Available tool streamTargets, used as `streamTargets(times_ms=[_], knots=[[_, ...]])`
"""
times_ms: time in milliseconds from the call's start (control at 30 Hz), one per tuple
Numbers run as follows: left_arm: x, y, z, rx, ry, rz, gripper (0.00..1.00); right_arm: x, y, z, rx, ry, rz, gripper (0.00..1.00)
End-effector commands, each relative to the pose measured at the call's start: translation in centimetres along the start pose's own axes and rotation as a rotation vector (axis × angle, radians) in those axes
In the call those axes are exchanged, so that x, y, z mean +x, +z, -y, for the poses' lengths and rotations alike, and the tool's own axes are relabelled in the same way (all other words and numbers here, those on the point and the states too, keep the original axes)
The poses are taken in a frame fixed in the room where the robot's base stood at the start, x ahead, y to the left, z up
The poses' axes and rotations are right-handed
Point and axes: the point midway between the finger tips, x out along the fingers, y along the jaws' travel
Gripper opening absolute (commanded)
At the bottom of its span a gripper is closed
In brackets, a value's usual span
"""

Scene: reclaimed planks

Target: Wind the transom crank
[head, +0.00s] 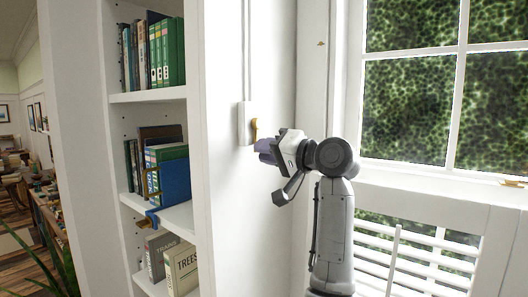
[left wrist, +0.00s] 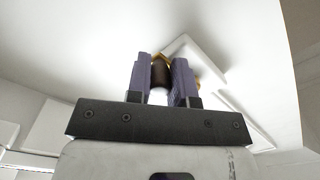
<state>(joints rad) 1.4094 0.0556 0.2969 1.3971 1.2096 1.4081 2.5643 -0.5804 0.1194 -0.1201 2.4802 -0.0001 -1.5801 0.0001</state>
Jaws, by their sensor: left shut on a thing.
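The transom crank shows in the head view as a white wall box (head: 244,123) with a brass part (head: 254,128) on its right side. A thin rod or conduit (head: 247,50) runs up the wall from the box. My left gripper (head: 262,150) is at the brass part, its purple fingers just below and right of it. In the left wrist view my left gripper (left wrist: 161,82) is shut on a dark brown crank handle (left wrist: 160,76) between its fingers. Brass shows behind the fingers, and the white box (left wrist: 205,62) lies beyond. My right gripper is not in view.
A white bookshelf (head: 202,120) with books and a blue bookend (head: 174,182) stands left of the crank. A window with panes (head: 410,100) and a louvred shutter (head: 420,262) is at the right. The wall (head: 245,220) below the box is bare.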

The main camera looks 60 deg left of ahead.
Motion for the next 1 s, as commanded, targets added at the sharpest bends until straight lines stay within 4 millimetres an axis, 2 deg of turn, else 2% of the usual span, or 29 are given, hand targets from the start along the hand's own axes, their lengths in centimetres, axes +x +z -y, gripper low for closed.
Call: streamTargets(times_ms=[700,733,1000], knots=[[0.01,-0.34,-0.31,-0.062,0.001,-0.001,0.0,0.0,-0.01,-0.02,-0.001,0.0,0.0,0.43],[0.01,-0.34,-0.31,-0.061,0.001,-0.001,0.23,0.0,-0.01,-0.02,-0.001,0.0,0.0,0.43],[0.0,-0.32,-0.25,-0.062,0.001,-0.001,0.47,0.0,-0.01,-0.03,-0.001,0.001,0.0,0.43]])
